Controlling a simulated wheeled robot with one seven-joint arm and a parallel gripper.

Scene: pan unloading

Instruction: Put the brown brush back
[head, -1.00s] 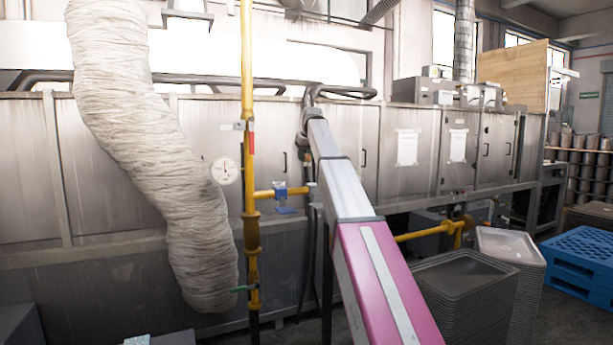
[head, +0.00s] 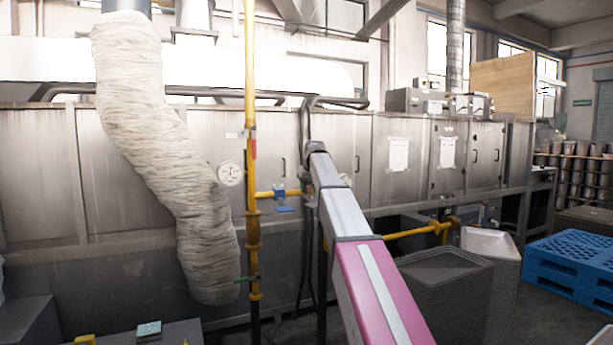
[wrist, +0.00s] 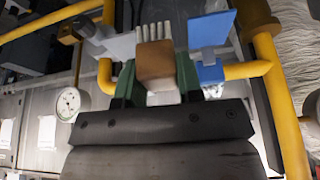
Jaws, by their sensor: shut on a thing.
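The brown brush (wrist: 156,62) shows in the wrist view as a brown block with pale bristles pointing up the picture. My gripper (wrist: 156,85) has green fingers on both sides of the block and is shut on it. The brush appears clear of any surface. In the head view my pink and white arm reaches forward from the bottom; I cannot make out the gripper or the brush there.
A yellow pipe (head: 252,200) with a blue valve handle (head: 285,208) and gauge (head: 230,173) stands ahead by a metal machine. A grey surface (head: 180,334) at lower left bears a teal item (head: 149,328). Stacked trays (head: 445,300) and a blue pallet (head: 575,262) stand right.

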